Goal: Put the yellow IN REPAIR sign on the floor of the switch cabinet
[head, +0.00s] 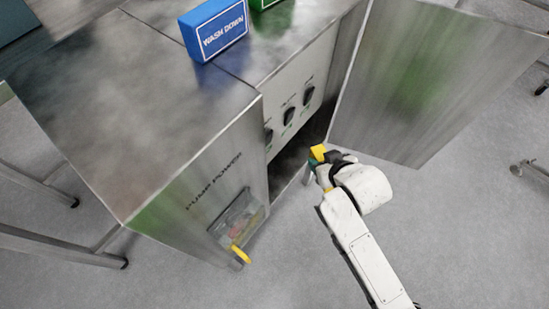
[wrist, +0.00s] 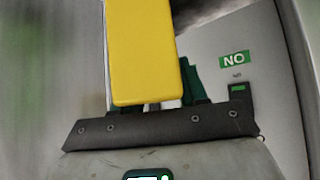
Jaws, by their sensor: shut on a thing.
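The yellow sign (head: 318,152) is held in my gripper (head: 315,162) at the open front of the switch cabinet (head: 190,130). In the wrist view the sign's plain yellow face (wrist: 145,50) stands up from the gripper, and no lettering shows on it. A green finger (wrist: 190,80) shows just right of the sign. My gripper is shut on the sign. The cabinet opening (head: 290,160) is dark below a panel with several black switches (head: 290,115). The cabinet floor is mostly hidden in shadow.
The cabinet door (head: 430,75) stands open to the right of my gripper. A blue WASH DOWN sign (head: 214,30) and a green block (head: 265,4) stand on the cabinet top. A clear box with a yellow piece (head: 240,254) juts from the PUMP POWER side. Grey floor is free at lower right.

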